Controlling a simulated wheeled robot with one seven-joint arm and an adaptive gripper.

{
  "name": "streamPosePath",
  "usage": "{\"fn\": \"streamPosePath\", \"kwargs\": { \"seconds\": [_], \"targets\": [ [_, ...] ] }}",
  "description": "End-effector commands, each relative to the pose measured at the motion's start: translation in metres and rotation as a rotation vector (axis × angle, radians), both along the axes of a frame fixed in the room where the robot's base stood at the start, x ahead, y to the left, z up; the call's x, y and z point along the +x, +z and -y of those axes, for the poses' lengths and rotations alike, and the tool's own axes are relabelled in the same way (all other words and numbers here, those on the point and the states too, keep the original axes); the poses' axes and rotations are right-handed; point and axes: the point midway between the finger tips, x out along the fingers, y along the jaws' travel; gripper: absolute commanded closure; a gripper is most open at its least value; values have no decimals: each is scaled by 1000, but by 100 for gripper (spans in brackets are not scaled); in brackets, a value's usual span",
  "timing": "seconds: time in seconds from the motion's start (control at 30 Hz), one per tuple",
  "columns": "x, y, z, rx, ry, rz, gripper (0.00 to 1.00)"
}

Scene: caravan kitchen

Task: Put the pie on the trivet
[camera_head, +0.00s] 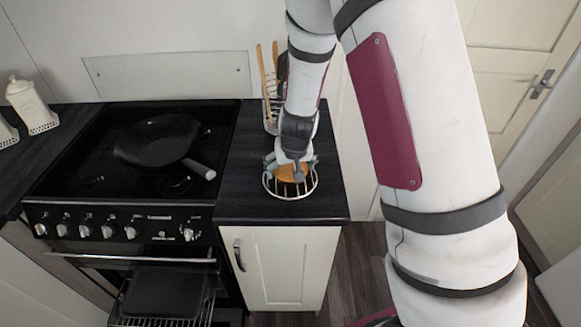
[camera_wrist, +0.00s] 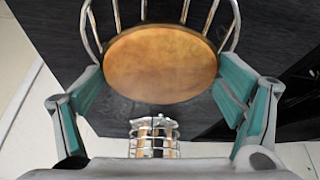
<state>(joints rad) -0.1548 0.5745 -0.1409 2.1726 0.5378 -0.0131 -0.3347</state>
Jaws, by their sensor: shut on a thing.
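The pie (camera_head: 288,173) is a round, golden-brown disc over the wire trivet (camera_head: 290,196) on the dark worktop right of the stove. My gripper (camera_head: 291,170) reaches down from above and is shut on the pie. In the wrist view the pie (camera_wrist: 160,63) lies between my two teal-padded fingers (camera_wrist: 163,95). The trivet's curved wires (camera_wrist: 91,30) show beyond the pie's far side. The pie hides much of the trivet, and I cannot tell whether it rests on the wires or hangs just above them.
A wire utensil holder (camera_head: 270,118) with wooden-handled tools stands on the worktop behind the trivet. A black frying pan (camera_head: 158,140) sits on the stove at left. The oven door below is open, with a tray (camera_head: 165,293) inside. The worktop (camera_head: 240,190) beside the trivet is bare.

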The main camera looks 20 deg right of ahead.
Motion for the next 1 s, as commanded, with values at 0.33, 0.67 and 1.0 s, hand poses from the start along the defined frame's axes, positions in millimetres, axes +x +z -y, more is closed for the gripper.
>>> {"fn": "streamPosePath", "kwargs": {
  "seconds": [0.33, 0.67, 1.0],
  "targets": [
    [1, -3, 0, 1, 0, 2, 49],
    [0, -5, 0, 0, 0, 1, 0],
    [-4, 9, -2, -1, 3, 4, 0]
  ]
}}
